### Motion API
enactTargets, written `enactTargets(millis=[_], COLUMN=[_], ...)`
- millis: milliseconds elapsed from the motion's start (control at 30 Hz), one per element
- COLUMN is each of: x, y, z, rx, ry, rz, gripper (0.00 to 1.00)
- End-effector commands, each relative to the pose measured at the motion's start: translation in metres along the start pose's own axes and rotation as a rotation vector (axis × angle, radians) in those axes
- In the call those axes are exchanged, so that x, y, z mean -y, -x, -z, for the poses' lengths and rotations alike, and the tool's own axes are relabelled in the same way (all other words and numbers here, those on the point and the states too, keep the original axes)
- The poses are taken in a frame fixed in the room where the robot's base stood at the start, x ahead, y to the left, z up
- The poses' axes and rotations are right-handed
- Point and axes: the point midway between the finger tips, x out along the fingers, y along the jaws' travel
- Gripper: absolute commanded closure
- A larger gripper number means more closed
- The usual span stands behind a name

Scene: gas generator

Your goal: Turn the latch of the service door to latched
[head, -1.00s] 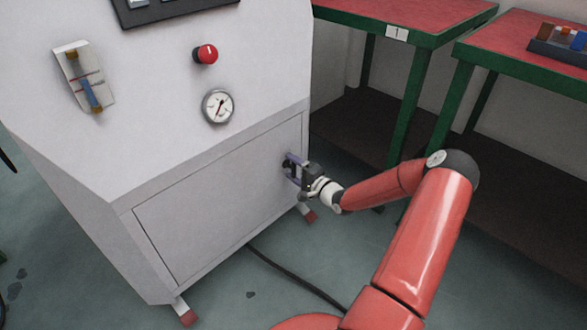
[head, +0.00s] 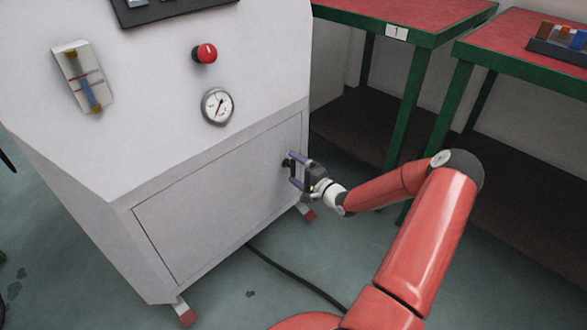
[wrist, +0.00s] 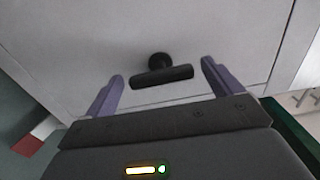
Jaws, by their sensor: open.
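The service door (head: 215,212) is the grey lower front panel of the white generator cabinet, and it sits flush in its frame. Its black latch (head: 287,163) is near the door's right edge. In the wrist view the latch (wrist: 162,75) is a dark T-shaped handle on a round base, its bar lying nearly level across the picture. My gripper (head: 293,168) is in front of the latch, with its purple fingers apart. In the wrist view the fingertips (wrist: 162,71) stand either side of the handle, with a gap on both sides. The gripper holds nothing.
Above the door are a round gauge (head: 218,106) and a red knob (head: 205,54). A green-legged table (head: 410,40) with a red top stands right of the cabinet. A black cable (head: 290,278) lies on the floor below the door.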

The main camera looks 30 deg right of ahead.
Motion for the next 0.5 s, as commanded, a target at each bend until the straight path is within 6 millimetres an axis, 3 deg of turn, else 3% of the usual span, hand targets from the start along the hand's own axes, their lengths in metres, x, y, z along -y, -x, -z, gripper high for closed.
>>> enactTargets(millis=[300, 500], x=[0.000, 0.000], y=[0.053, 0.066], z=[0.001, 0.000], rx=[-0.003, -0.001], ry=[0.000, -0.001], rz=[-0.001, -0.001], gripper=[0.09, 0.09])
